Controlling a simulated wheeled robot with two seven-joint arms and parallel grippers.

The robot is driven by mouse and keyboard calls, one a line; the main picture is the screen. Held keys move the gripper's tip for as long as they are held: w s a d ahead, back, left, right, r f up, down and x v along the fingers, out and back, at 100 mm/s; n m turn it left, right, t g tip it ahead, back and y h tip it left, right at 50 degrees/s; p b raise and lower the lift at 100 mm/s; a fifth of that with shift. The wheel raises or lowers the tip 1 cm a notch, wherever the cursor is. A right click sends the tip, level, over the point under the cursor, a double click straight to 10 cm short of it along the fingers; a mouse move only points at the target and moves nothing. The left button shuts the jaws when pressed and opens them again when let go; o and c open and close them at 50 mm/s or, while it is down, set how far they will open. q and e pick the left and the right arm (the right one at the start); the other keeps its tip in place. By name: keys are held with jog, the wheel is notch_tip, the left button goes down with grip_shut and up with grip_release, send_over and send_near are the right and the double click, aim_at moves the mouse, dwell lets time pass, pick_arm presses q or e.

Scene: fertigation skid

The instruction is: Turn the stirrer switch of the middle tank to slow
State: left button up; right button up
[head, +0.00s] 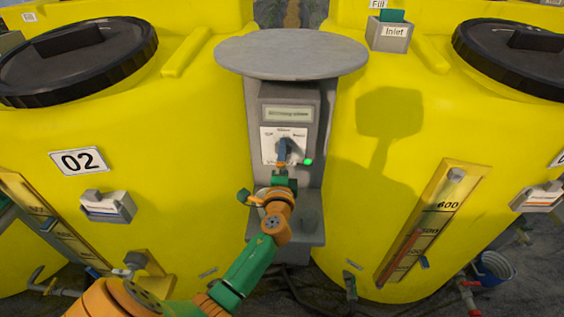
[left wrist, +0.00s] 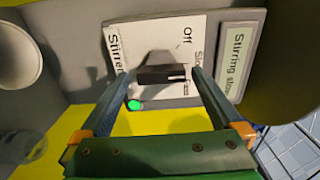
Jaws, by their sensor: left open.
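The stirrer switch (head: 284,146) is a dark grey knob on a white plate (head: 270,152) on the grey control box between two yellow tanks. In the left wrist view the knob (left wrist: 162,72) points with its white mark to the "Slow" side of the plate (left wrist: 115,38). The display (left wrist: 236,58) beside it reads "Stirring slow", its end hard to read. A green lamp (head: 308,161) glows at the plate's corner. My left gripper (head: 283,163) is at the switch; its open fingers (left wrist: 160,76) stand on either side of the knob. Whether they touch it is unclear. My right gripper is out of view.
A round grey cover (head: 291,52) overhangs the control box. The tank marked 02 (head: 200,170) stands on the left and another yellow tank (head: 385,180) on the right. A level gauge (head: 425,225) and an inlet box (head: 390,35) sit on the right tank.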

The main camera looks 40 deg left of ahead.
pick_arm(q)
jog(key=v, duration=0.5)
jog(key=shift+s, duration=0.15)
jog(key=s+d+f+n+g+h, duration=0.1)
jog(key=s+d+f+g+h, duration=0.15)
jog(key=f, duration=0.65)
jog(key=s+d+f+g+h, duration=0.2)
jog(key=s+f, duration=0.2)
jog(key=f, duration=0.5)
jog(key=s+d+f+n+g+h, duration=0.1)
jog(key=s+d+f+g+h, duration=0.15)
jog(key=f, duration=0.75)
jog(key=s+d+f+n+g, duration=0.1)
jog(key=s+f+n+g, duration=0.1)
jog(key=s+f, duration=0.3)
jog(key=s+d+f+n+g+h, duration=0.1)
jog(key=s+f+n+g, duration=0.2)
jog(key=s, duration=1.1)
jog(key=s+d+f+n+g+h, duration=0.1)
jog(key=s+f+n+g, duration=0.1)
jog(key=s+f, duration=0.4)
jog(key=s, duration=0.4)
jog(key=shift+d+f, duration=0.15)
jog(key=shift+f, duration=0.15)
jog(key=shift+s, duration=0.1)
